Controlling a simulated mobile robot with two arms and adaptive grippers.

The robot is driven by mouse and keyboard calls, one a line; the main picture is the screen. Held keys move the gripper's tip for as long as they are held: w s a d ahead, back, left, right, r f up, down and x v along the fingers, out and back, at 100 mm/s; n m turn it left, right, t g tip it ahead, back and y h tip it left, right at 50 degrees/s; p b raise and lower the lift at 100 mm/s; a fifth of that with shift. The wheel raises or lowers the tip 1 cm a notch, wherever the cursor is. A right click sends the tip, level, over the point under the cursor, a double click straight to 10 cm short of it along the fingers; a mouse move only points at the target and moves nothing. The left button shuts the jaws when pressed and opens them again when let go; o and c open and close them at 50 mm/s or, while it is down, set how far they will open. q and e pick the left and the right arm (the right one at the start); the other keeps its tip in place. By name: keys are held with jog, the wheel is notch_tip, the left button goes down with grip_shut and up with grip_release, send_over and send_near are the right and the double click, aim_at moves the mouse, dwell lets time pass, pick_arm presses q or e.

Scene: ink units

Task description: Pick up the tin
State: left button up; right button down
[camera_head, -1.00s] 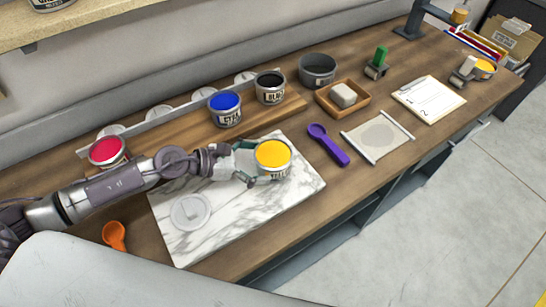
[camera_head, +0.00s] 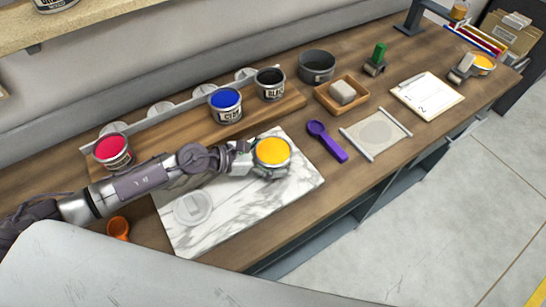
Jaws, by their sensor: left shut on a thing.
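The tin (camera_head: 272,154) of yellow ink is open at the top and stands upright at the upper right part of the white marble slab (camera_head: 262,210). My left gripper (camera_head: 259,158) reaches in from the left and is shut on the tin's side. The fingers are partly hidden by the tin and the wrist. I cannot tell whether the tin is lifted off the slab. A round pale lid (camera_head: 193,208) lies on the slab's left part. My right gripper is not in view.
Red (camera_head: 112,151), blue (camera_head: 225,106) and black (camera_head: 270,84) ink tins stand along the wooden board behind. A purple scoop (camera_head: 327,141) lies right of the slab, with a framed screen (camera_head: 375,134) beyond. An orange scoop (camera_head: 118,228) lies at the left.

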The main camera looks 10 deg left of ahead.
aim_at(287, 147)
pick_arm(q)
jog(key=shift+w+r, duration=0.1)
jog(key=shift+r, duration=0.05)
jog(key=shift+r, duration=0.55)
notch_tip(287, 147, up, 3)
jog(key=shift+r, duration=0.1)
jog(key=s+d+r+p, duration=0.3)
jog(key=s+d+r, duration=0.3)
jog(key=s+d, duration=0.2)
jog(key=shift+s+d+r, duration=0.15)
jog(key=shift+r, duration=0.1)
